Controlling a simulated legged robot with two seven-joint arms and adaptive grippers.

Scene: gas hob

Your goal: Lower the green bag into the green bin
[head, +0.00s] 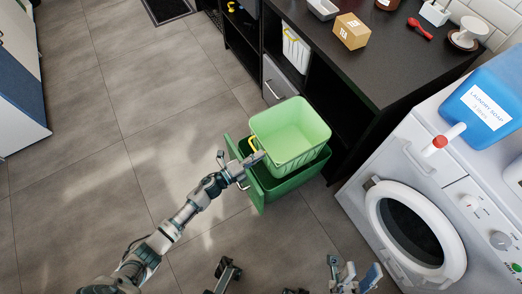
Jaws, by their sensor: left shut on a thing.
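The green bag (290,126) is a light green, open-topped, box-shaped piece with ribbed lower sides and a yellow handle (252,146). It stands upright, its rim well above the darker green bin (300,183), with its lower part over or inside the bin's opening. I cannot tell how deep it sits. My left gripper (250,163) is at the bag's left side near the yellow handle, shut on the bag's edge or handle; the exact contact is small and unclear. My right gripper (355,278) is at the bottom edge, away from the bag, its fingers apart and empty.
A black counter (390,50) with a tea box (351,31) and a red spoon (420,28) runs behind and right of the bin. A white washing machine (400,170) stands at right, with a blue laundry soap bottle (485,108) on top. The tiled floor (120,140) at left is clear.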

